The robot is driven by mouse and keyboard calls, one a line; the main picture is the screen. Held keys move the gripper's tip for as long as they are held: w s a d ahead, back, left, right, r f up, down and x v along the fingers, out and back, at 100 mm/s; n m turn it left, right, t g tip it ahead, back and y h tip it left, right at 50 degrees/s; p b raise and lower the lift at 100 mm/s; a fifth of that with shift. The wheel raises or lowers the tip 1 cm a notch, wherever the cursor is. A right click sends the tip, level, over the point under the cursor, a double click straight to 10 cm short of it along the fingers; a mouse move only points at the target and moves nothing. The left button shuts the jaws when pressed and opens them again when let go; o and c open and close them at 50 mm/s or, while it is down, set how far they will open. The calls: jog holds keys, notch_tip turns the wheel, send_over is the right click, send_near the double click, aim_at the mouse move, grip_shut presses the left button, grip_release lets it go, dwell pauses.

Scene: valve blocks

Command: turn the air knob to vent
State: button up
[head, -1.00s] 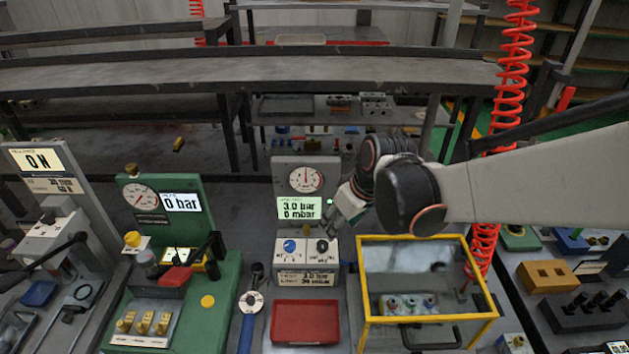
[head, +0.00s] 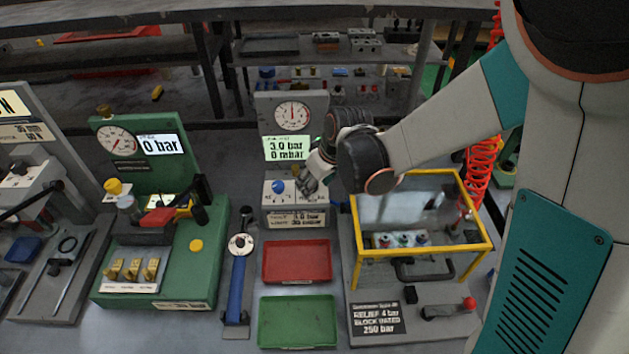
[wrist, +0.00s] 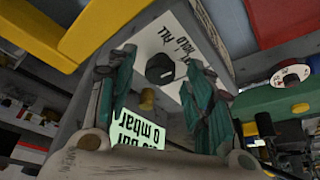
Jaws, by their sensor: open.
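The valve block is a white box (head: 293,215) under a grey panel with a round gauge (head: 292,116) and a green-lit display (head: 287,148) reading 3.0 bar, 0 mbar. A blue knob (head: 278,187) is on the box's left. In the wrist view the black knob (wrist: 160,68) sits on a white plate with lettering, partly readable as "HOLD". My open gripper (wrist: 160,82) has one finger on each side of it in that view. I cannot tell whether they touch it.
A red tray (head: 297,261) and a green tray (head: 297,321) lie in front of the box. A yellow-framed guard (head: 420,254) stands close on the right.

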jog(key=c, duration=1.1)
jog(key=shift+o, duration=0.2)
jog(key=shift+m, duration=0.4)
jog(key=m, duration=0.1)
jog(key=m+h, duration=0.1)
jog(key=m, duration=0.1)
jog(key=shift+s+a+m+t, duration=0.1)
jog(key=shift+a+m+t, duration=0.2)
jog(key=shift+t, duration=0.1)
jog(key=shift+a+m+h+b, duration=0.15)
jog(key=shift+m+h, duration=0.4)
jog(key=shift+m, duration=0.6)
jog(key=shift+d+m+h+b, duration=0.15)
jog(key=shift+m+h, duration=0.4)
jog(key=shift+m, duration=0.6)
jog(key=shift+a, duration=0.1)
